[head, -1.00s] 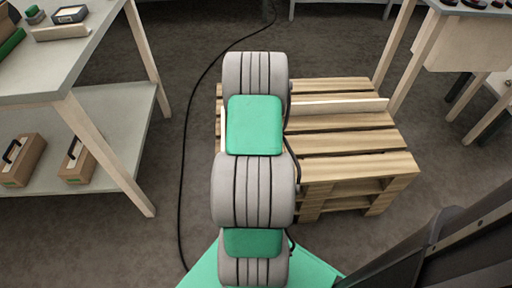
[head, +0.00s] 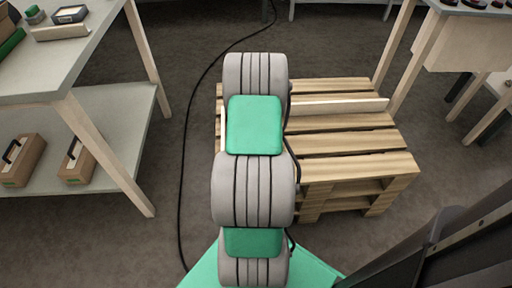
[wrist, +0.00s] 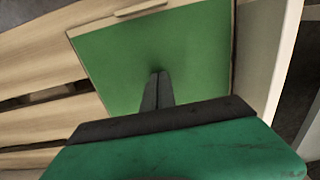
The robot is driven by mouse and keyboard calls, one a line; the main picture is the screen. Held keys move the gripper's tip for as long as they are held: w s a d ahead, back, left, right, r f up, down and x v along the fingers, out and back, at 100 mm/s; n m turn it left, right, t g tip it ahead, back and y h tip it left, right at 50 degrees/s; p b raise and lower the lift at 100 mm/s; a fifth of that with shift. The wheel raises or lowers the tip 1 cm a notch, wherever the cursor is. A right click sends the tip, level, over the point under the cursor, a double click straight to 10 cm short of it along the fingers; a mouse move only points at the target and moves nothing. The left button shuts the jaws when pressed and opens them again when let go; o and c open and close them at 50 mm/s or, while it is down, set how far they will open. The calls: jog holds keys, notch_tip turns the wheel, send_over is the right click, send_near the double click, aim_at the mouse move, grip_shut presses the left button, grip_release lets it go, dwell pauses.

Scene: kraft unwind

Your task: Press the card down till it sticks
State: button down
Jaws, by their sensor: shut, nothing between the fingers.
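The green card (wrist: 158,55) fills the upper middle of the wrist view, lying flat over the wooden surface. My gripper (wrist: 157,78) is shut and empty, and its fingertips point at the middle of the card. A dark patch shows on the card around the tips; the tips look at or very near its face, but I cannot tell whether they touch. Part of the card is hidden behind my gripper. In the head view my own arm hides the card and my gripper.
The wooden pallet (head: 345,142) stands on the floor, with a pale upright board (head: 338,107) on it. A table with a lower shelf (head: 110,97) is at the left, with boxes. A black cable (head: 183,160) runs along the floor. Another table stands at the upper right.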

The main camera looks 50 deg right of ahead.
notch_tip(320, 180, up, 7)
jog(key=p, duration=0.5)
dwell(0.3)
